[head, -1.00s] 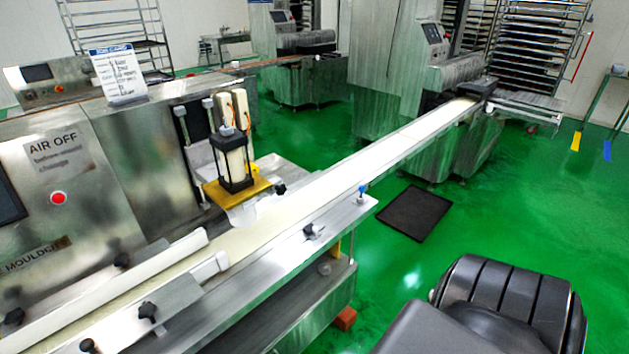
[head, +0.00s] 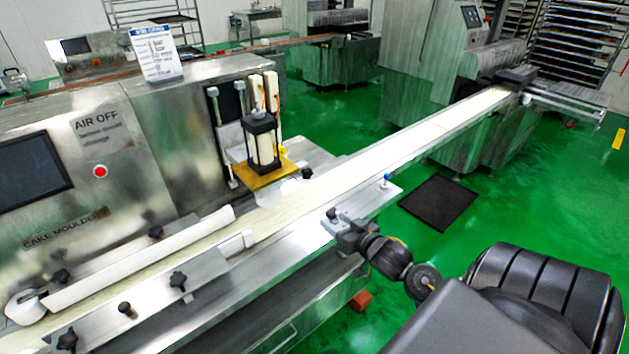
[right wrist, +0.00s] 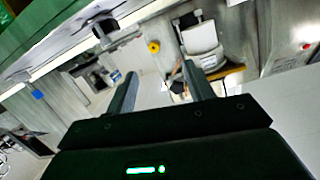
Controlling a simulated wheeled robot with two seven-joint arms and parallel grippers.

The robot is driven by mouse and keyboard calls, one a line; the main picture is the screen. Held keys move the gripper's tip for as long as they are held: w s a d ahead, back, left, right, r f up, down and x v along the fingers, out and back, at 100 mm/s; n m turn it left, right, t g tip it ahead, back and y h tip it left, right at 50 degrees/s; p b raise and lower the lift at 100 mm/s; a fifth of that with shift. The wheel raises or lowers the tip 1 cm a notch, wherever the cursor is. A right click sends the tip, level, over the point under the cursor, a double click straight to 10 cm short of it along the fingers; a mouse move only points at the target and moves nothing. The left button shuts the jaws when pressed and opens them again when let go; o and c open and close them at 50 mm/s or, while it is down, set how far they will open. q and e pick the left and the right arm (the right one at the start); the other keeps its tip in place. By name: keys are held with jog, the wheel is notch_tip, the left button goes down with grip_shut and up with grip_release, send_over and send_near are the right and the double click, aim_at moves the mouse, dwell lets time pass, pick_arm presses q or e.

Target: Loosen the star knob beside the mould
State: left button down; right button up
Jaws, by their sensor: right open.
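The mould (head: 262,145) is a black-framed block with pale cylinders on a yellow plate beside the conveyor belt. One dark star knob (head: 306,173) sits just right of the mould, across the belt edge. Another dark star knob (head: 331,213) is on the near metal rail. My right gripper (head: 334,224) is at the near rail, right by this second knob; whether they touch is unclear. In the right wrist view my right gripper (right wrist: 159,70) shows two spread fingers with nothing between them, and the yellow plate (right wrist: 226,73) beyond. My left gripper is out of view.
The pale conveyor belt (head: 420,139) runs from lower left to upper right. More dark knobs (head: 178,280) line the near rails at left. A small blue-topped post (head: 386,181) stands right of my gripper. A black mat (head: 438,203) lies on the open green floor.

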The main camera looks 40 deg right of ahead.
jog(key=t, duration=0.2)
send_near(309, 176)
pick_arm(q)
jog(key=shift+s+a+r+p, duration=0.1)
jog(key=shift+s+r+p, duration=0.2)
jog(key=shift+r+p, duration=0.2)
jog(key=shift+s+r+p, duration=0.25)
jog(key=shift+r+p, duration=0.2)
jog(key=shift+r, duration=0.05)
pick_arm(e)
jog(key=shift+y, duration=0.4)
jog(key=w, duration=0.7)
jog(key=shift+w+d, duration=0.35)
jog(key=shift+d, duration=0.05)
jog(key=shift+c, duration=0.4)
jog(key=c, duration=0.9)
jog(key=shift+n, duration=0.3)
